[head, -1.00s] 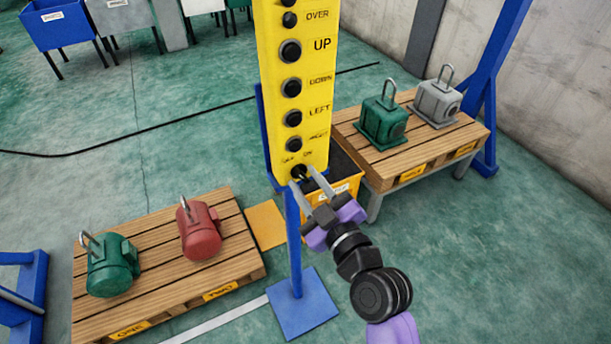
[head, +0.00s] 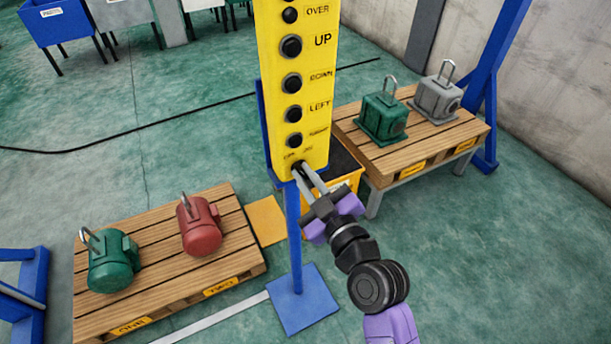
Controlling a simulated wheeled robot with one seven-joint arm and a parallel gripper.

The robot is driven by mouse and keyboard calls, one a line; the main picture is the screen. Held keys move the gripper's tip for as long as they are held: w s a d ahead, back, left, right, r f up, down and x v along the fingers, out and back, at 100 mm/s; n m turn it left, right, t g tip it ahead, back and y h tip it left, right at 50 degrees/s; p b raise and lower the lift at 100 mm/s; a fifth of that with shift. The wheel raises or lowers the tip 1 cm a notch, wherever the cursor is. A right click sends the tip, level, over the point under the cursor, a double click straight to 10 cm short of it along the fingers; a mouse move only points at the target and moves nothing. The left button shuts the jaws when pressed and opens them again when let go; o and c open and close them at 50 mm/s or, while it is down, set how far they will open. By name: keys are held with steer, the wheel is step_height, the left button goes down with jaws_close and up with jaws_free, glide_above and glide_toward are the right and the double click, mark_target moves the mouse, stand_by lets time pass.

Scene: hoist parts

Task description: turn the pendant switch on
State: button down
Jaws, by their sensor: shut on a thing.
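The yellow pendant (head: 303,60) stands upright on a blue post (head: 294,230), with a column of black buttons and printed labels. The pendant switch (head: 297,166) is the dark knob at the bottom of the panel, below small lettering. My gripper (head: 303,173) is at this switch, its two fingers close together and shut on it. The fingers hide most of the knob, so I cannot tell which way it points.
A pallet (head: 150,265) at left holds a green motor (head: 112,262) and a red motor (head: 199,225). A raised pallet (head: 440,140) at right holds a green housing (head: 382,118) and a grey one (head: 437,98). A yellow bin (head: 345,172) stands behind the pendant.

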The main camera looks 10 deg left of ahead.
steer(key=m, duration=1.1)
steer(key=shift+w+d+m, duration=0.2)
steer(key=shift+d+m, duration=0.1)
stand_by(0.3)
steer(key=c, duration=1.5)
jaws_free()
steer(key=shift+o, duration=0.2)
steer(key=b+v, duration=0.2)
steer(key=v, duration=0.5)
steer(key=shift+s+d, duration=0.25)
steer(key=shift+s, duration=0.1)
